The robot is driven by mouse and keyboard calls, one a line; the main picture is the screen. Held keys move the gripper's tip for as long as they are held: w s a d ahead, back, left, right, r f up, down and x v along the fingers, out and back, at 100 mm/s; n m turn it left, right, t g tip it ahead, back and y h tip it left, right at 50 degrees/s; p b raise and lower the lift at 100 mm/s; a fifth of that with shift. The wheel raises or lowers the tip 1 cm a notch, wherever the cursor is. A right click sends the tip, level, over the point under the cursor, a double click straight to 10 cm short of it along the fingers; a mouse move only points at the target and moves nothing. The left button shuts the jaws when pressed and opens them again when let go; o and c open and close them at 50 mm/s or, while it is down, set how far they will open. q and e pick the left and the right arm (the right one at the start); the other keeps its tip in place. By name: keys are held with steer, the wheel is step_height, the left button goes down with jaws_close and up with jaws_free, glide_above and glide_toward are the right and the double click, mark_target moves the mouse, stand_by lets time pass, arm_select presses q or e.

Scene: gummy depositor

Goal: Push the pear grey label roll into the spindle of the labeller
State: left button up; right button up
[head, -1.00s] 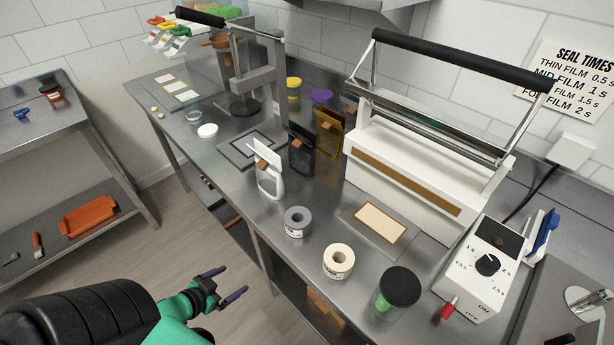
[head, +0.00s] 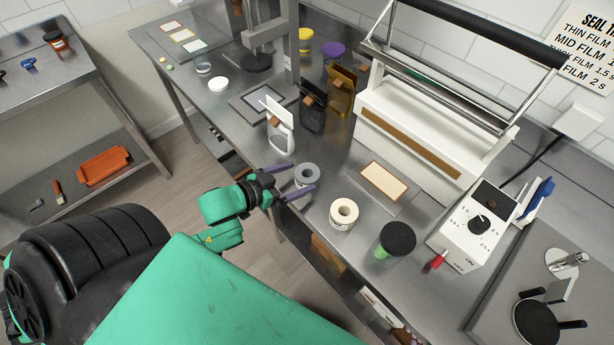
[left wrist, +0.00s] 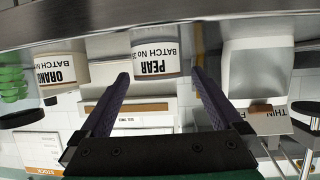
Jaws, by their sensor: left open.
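The pear grey label roll (head: 307,179) stands upright near the front edge of the steel bench. In the left wrist view, which looks upside down, its white label (left wrist: 153,65) reads PEAR. My left gripper (head: 300,180) is open, with its two purple fingers level at the roll's sides. The wrist view also shows the roll between the fingertips (left wrist: 160,78), with space beside it; I cannot tell whether either finger touches. A grey unit with a metal roller and a black round part (head: 537,322) at the lower right may be the labeller; its spindle is not clear. My right gripper is out of view.
A cream label roll (head: 343,214), marked ORANGE in the wrist view, stands close to the right. A dark-lidded jar (head: 396,240) stands beyond it. A white pouch (head: 280,139) stands behind-left. The white sealer (head: 420,128) and its control box (head: 474,228) fill the back right.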

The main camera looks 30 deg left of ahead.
mark_target(303, 177)
arm_select(q)
steer(key=x, duration=0.4)
steer(key=shift+w+d+f+p, duration=0.1)
steer(key=shift+d+f+p, duration=0.1)
steer(key=shift+p, duration=0.1)
steer(key=c, duration=1.2)
step_height(303, 177, up, 20)
steer(key=shift+r+p, duration=0.1)
steer(key=shift+p, duration=0.85)
